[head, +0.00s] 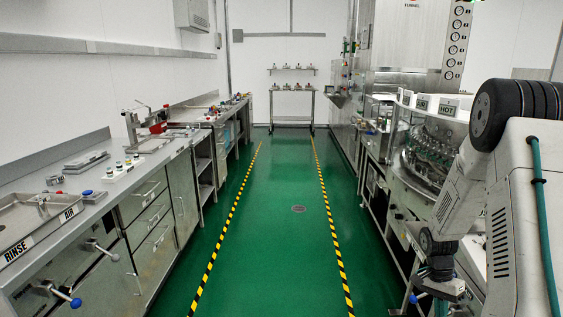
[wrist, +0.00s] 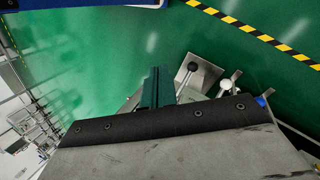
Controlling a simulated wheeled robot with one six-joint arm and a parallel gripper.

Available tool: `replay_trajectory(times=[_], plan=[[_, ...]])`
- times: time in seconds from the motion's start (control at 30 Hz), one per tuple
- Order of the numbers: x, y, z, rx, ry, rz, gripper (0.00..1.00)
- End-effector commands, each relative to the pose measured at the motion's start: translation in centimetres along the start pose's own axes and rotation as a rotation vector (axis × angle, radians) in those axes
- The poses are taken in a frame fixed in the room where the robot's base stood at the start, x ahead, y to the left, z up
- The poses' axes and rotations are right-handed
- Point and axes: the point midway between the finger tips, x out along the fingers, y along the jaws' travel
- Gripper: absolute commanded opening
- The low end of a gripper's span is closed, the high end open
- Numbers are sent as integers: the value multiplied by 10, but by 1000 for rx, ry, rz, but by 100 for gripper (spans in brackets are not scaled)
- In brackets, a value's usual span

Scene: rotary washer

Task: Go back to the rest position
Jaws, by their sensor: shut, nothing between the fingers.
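My gripper (wrist: 157,82) shows in the wrist view as narrow dark fingers close together beyond my grey wrist body, shut with nothing seen between them. In the head view my arm is folded down at the right edge, and its wrist end hangs low beside the front of the rotary washer (head: 418,160). The fingers are hard to make out there. The wrist view looks down on the green floor (wrist: 95,65).
A blue knob (head: 413,299) and metal fittings lie close to my wrist. In the wrist view a black-knobbed lever (wrist: 190,68) stands near the fingers. A long steel counter (head: 100,180) lines the left. The aisle between striped tapes (head: 292,230) is clear.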

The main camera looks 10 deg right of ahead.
Motion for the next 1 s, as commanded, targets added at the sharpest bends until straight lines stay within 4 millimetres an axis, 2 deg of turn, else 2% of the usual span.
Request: replay_trajectory(times=[0.03, 0.17, 0.3, 0.5, 0.7, 1.0], plan=[[-17, 5, 12, -57, 1, 0, 0], [-59, 21, 47, -220, -4, -2, 0], [-108, 42, 94, -414, 4, -17, 0], [-162, 75, 165, -670, 40, -55, 0], [-197, 112, 232, -894, 103, -106, 0], [-220, 166, 314, -1131, 256, -208, 0]])
